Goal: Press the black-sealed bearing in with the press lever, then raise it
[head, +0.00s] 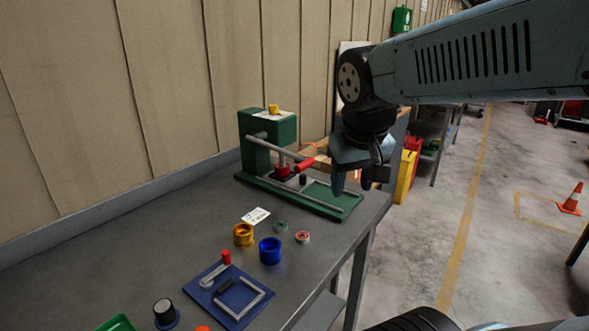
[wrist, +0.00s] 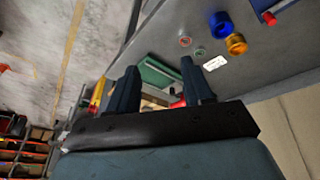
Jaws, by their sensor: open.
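The green press (head: 268,132) stands at the back of the grey bench, with a flat green base (head: 330,203) reaching right. Its grey lever (head: 262,141) slopes down to a red handle grip (head: 304,164). A red part (head: 283,171) sits below the ram, and a small black piece (head: 303,179) is on the base. I cannot tell whether either holds the black-sealed bearing. My gripper (head: 354,186) is open and empty above the base's right end, apart from the red grip. In the wrist view the fingers (wrist: 158,66) are spread over the green base.
On the bench are an orange ring cup (head: 243,235), a blue cup (head: 270,252), a green-sealed bearing (head: 281,226), a red-sealed bearing (head: 302,237) and a white card (head: 255,216). A blue fixture (head: 233,313) is nearer. The wall stands behind the press.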

